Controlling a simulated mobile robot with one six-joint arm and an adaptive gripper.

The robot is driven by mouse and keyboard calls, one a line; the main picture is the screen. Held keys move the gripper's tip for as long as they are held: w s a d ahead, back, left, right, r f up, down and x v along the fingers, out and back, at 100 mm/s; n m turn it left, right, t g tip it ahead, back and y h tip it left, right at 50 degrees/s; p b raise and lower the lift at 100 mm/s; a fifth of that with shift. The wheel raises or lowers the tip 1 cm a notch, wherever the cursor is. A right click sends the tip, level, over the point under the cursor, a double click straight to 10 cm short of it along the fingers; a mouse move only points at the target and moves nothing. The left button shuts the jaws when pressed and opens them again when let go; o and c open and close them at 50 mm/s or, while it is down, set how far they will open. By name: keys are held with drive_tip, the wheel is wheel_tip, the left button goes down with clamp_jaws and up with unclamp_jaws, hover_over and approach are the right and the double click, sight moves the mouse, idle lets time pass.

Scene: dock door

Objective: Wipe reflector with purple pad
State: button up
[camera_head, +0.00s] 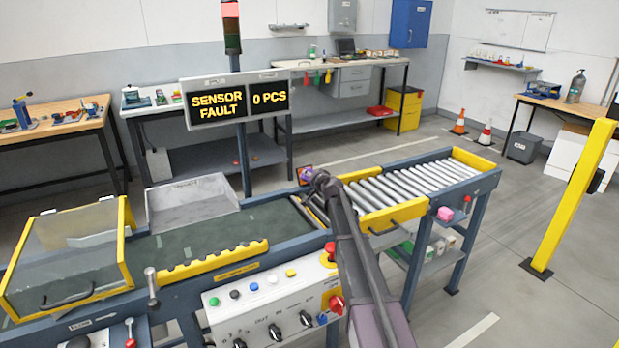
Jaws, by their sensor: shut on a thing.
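My gripper (308,178) is at the far end of my arm, over the gap between the dark belt and the roller section. The fingers are small and mostly hidden behind my arm. I cannot make out the reflector; the arm and gripper cover part of the conveyor there. Whether the pad touches anything is not clear.
The sign (238,99) reads "SENSOR FAULT" and "0 PCS" behind the belt (195,243). A control panel (273,303) is on the near side. A yellow-framed clear guard (70,257) stands left, rollers (415,187) right.

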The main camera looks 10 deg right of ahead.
sight(298, 175)
drive_tip(key=shift+s+a, duration=0.2)
drive_tip(key=shift+a, duration=0.65)
drive_tip(key=shift+s+a, duration=0.2)
drive_tip(key=shift+a, duration=0.6)
drive_tip(key=shift+s, duration=0.1)
drive_tip(key=shift+d+r+p+v, duration=0.15)
drive_tip(key=shift+p+v, duration=0.35)
drive_tip(key=shift+v, duration=0.95)
drive_tip(key=shift+d+r+p+v, duration=0.1)
drive_tip(key=shift+p+v, duration=0.4)
drive_tip(key=shift+v, duration=0.95)
drive_tip(key=shift+p+v, duration=0.5)
drive_tip(key=shift+v, duration=0.9)
drive_tip(key=shift+d+r, duration=0.15)
drive_tip(key=shift+r, duration=0.15)
